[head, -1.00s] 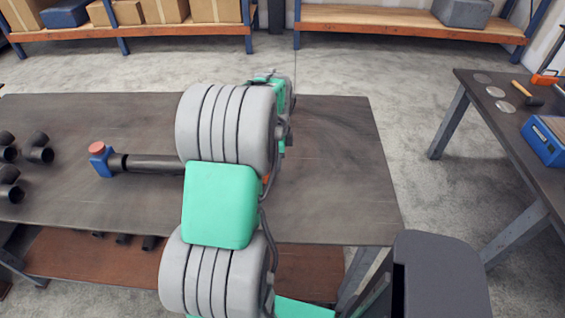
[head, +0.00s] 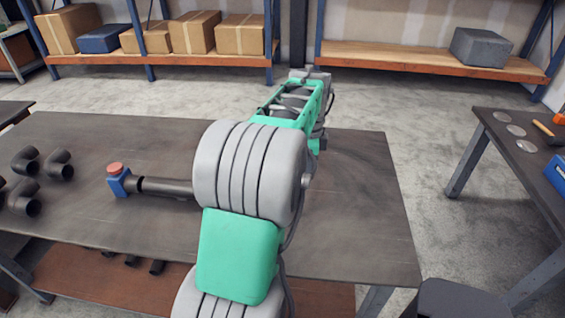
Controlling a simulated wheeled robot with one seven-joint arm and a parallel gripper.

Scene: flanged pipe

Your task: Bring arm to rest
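My arm, grey and green, rises from the bottom of the head view and reaches out over the dark worktable (head: 365,215). Its far links point away toward the table's back edge. My gripper is not clearly seen; the arm's own links hide its end, so I cannot tell what it holds. A dark pipe (head: 165,187) lies on the table left of my arm, its right end hidden behind the arm. A blue fitting with a red round top (head: 118,180) sits at the pipe's left end.
Several black pipe elbows (head: 60,165) lie at the table's left. A second table (head: 500,165) with discs and tools stands at the right. Shelves with cardboard boxes (head: 195,32) and a grey bin (head: 480,47) line the back. The table's right part is clear.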

